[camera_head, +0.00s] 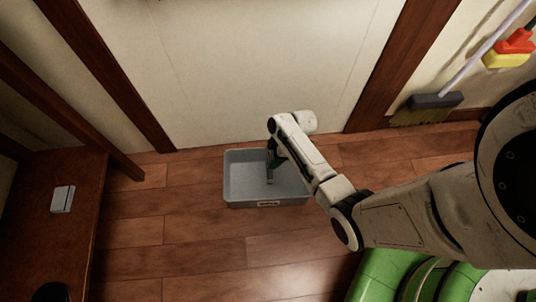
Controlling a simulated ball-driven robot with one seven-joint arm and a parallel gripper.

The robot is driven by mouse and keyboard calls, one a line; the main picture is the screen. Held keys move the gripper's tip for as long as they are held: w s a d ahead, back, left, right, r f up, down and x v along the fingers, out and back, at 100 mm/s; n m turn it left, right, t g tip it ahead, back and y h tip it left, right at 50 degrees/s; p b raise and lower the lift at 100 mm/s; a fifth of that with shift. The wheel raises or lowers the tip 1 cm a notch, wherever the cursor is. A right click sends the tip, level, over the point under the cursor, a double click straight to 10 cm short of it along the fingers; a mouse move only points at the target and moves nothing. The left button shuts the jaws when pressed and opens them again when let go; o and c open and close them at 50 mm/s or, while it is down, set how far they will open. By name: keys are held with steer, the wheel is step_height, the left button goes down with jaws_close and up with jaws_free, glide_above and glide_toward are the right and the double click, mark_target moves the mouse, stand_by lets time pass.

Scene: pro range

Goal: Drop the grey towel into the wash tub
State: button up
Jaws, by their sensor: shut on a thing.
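The wash tub (233,190) is a grey rectangular open bin with a small label on its front wall. It stands on the wooden floor by the white wall panel. My arm reaches in from the right, and my gripper (270,173) points down over the tub's opening, right of its middle. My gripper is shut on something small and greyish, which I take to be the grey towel. Its outline barely stands out against the grey tub. I cannot tell whether it touches the tub's bottom.
A brown wooden table (75,225) with a small whitish box (62,199) on it stands at the left. A broom (432,103) leans at the upper right, near a red and yellow item (508,52). The floor left of and in front of the tub is clear.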

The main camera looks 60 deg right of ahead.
steer(key=shift+f, duration=0.2)
steer(key=o, duration=1.5)
steer(key=shift+r, duration=0.1)
steer(key=p+v, duration=0.5)
steer(key=v, duration=0.5)
steer(key=shift+s+d+r, duration=0.1)
steer(key=shift+r, duration=0.2)
